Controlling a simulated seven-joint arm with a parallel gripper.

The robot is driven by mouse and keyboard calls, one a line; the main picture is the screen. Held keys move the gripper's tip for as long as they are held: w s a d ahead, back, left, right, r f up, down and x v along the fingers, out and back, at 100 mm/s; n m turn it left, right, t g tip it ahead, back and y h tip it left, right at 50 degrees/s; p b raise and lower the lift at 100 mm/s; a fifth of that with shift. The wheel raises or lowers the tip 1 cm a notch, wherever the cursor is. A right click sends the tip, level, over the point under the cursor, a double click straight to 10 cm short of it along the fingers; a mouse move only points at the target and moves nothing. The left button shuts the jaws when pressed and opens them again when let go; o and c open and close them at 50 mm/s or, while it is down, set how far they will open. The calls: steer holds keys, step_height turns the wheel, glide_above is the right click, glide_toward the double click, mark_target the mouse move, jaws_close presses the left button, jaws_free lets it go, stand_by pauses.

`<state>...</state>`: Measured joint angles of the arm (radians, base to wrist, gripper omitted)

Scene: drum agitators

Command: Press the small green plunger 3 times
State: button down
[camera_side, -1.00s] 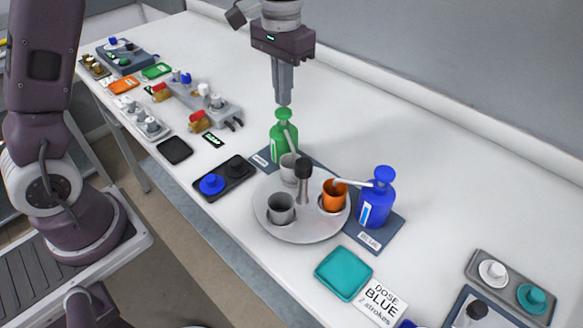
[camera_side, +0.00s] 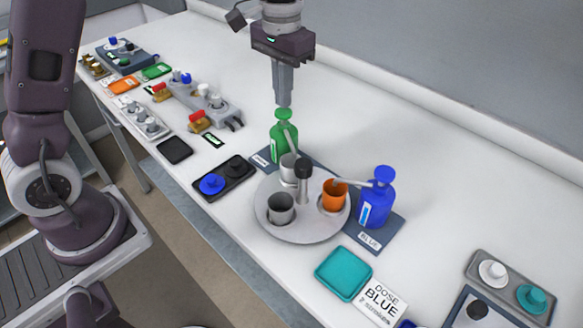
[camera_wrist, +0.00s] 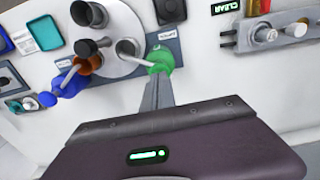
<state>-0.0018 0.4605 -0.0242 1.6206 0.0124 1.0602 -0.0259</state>
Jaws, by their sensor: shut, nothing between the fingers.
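The green pump bottle (camera_side: 279,150) stands upright on a dark mat behind the round cup turntable. Its small green plunger head (camera_side: 284,116) is on top, with a pale spout pointing towards a grey cup (camera_side: 290,170). My gripper (camera_side: 284,103) points straight down, shut and empty, with its tips right above the plunger head. I cannot tell whether the tips touch it. In the wrist view my gripper (camera_wrist: 157,88) is shut, and the green plunger head (camera_wrist: 160,60) shows just beyond the fingertips, which hide part of the bottle.
The grey turntable (camera_side: 262,222) carries an orange cup (camera_side: 333,196) and another grey cup (camera_side: 281,208). A blue pump bottle (camera_side: 377,198) stands to the right. A card (camera_side: 381,300) reads "DOSE BLUE". Valves and pads lie to the left. The bench behind the bottles is clear.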

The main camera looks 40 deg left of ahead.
steer(key=shift+f, duration=1.5)
steer(key=shift+r, duration=1)
steer(key=shift+f, duration=0.95)
steer(key=shift+r, duration=0.95)
